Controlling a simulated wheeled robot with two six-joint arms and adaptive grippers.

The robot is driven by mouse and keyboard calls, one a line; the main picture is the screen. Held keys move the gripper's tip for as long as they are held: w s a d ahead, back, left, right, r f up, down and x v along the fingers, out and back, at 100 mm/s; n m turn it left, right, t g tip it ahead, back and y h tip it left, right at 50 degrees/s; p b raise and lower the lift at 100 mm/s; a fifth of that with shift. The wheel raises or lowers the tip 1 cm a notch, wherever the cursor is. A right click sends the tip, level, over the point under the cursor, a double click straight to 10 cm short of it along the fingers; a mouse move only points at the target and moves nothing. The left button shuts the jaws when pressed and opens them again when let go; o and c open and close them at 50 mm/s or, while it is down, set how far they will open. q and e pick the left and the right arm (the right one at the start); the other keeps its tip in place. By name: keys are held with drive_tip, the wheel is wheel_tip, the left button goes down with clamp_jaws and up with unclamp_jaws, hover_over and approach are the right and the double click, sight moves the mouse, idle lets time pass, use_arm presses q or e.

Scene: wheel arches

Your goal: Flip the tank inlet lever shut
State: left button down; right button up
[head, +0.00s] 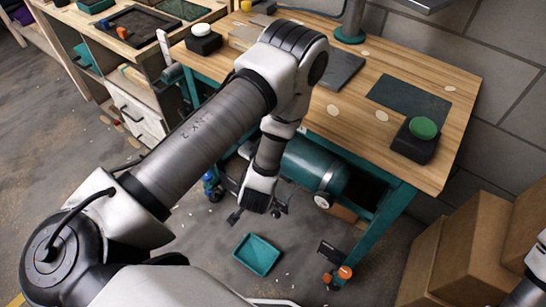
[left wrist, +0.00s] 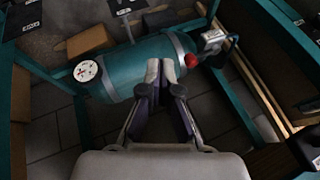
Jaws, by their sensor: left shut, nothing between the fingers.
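The teal tank (head: 309,164) lies on its side under the workbench, partly hidden by my left arm in the head view. In the left wrist view the tank (left wrist: 138,66) has a white round gauge (left wrist: 87,71) at its left end. A red knob (left wrist: 191,60) shows at its right end, by a pale metal fitting (left wrist: 213,36); it may be the inlet lever, but its position is unclear. My left gripper (left wrist: 159,70) is shut and empty, its tips in front of the tank and left of the red knob. In the head view it (head: 240,212) hangs low beside the bench.
The wooden workbench (head: 455,110) has teal legs (head: 380,222) around the tank. A teal tray (head: 257,254) lies on the floor, and an orange-and-black item (head: 344,272) sits by a leg. Cardboard boxes (head: 470,245) stand at the right.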

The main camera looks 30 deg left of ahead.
use_arm(q)
drive_tip(key=w+f+m+t+y+b, duration=0.1)
drive_tip(key=w+f+y+b, duration=0.3)
drive_tip(key=w+b, duration=0.5)
drive_tip(key=w+d+f+m+t+y+b, duration=0.1)
drive_tip(key=w+f+t+y+b, duration=0.2)
drive_tip(key=b, duration=1.2)
drive_tip(key=w+f+y, duration=0.2)
drive_tip(key=w+y, duration=0.3)
drive_tip(key=w, duration=0.1)
drive_tip(key=shift+d+f, duration=0.2)
drive_tip(key=shift+d, duration=0.05)
use_arm(e)
wheel_tip(320, 180, down, 29)
use_arm(q)
drive_tip(key=shift+w+a+b, duration=0.1)
drive_tip(key=shift+b, duration=0.25)
use_arm(e)
drive_tip(key=shift+w+f, duration=0.1)
drive_tip(key=shift+f, duration=0.05)
